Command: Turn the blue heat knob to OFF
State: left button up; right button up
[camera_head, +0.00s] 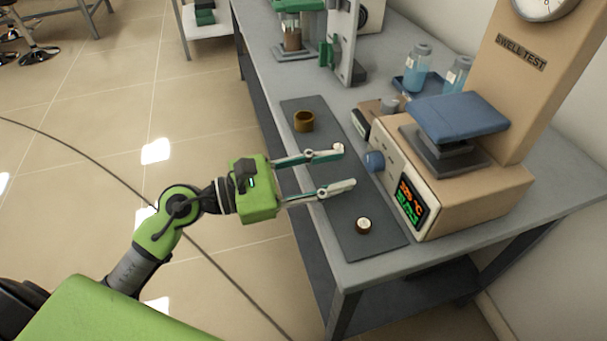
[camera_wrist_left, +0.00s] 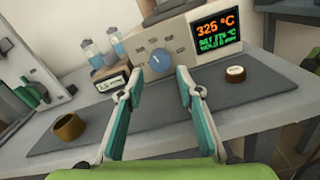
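The blue heat knob (camera_head: 374,161) sits on the front panel of a tan heating device (camera_head: 470,190). In the left wrist view the knob (camera_wrist_left: 160,59) shows just beyond and between my fingertips, with a pale mark on its face. I cannot read any OFF label. My right gripper is in neither view.
A dark mat (camera_head: 350,195) on the grey bench holds a brown cup (camera_head: 304,121) and a small round pale-topped piece (camera_head: 363,225). A blue plate (camera_head: 455,115) tops the device. Blue-liquid bottles (camera_head: 417,68) stand behind. Floor left of the bench is mostly clear.

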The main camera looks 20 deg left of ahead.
pick_arm(q)
jog(key=v, duration=0.6)
jog(key=shift+s+a, duration=0.25)
jog(key=shift+a, duration=0.05)
